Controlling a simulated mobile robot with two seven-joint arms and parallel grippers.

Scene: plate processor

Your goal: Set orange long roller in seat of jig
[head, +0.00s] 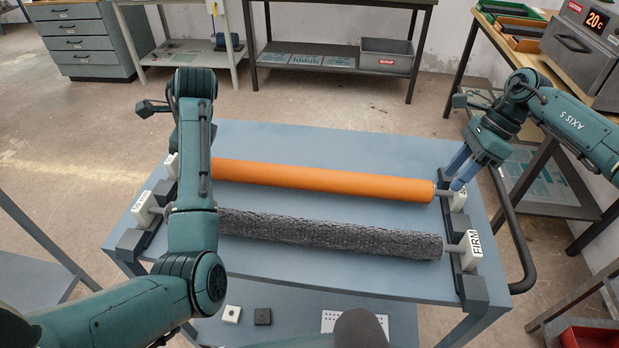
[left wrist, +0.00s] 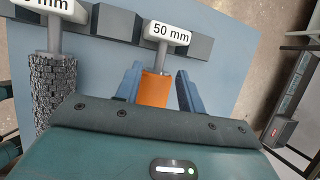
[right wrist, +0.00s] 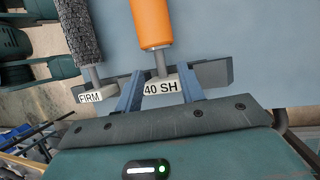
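The long orange roller (head: 325,180) lies crosswise over the blue table, parallel to a rough dark grey roller (head: 330,233) in front of it. The jig's dark right support (head: 474,288) and left support (head: 132,241) stand at the roller ends. I cannot tell whether the orange roller's ends touch their seats. My right gripper (head: 457,176) is open at its right end, fingers on either side of the "40 SH" tag (right wrist: 161,87). My left gripper (left wrist: 158,90) is open around its left end, near the "50 mm" tag (left wrist: 167,34); my arm hides it in the head view.
The grey roller carries a "FIRM" tag (head: 472,250) at its right end. A white square piece (head: 232,314) and a dark one (head: 263,316) lie on the lower shelf. The blue tabletop (head: 300,146) behind the orange roller is clear. A black rail (head: 515,240) curves off the right side.

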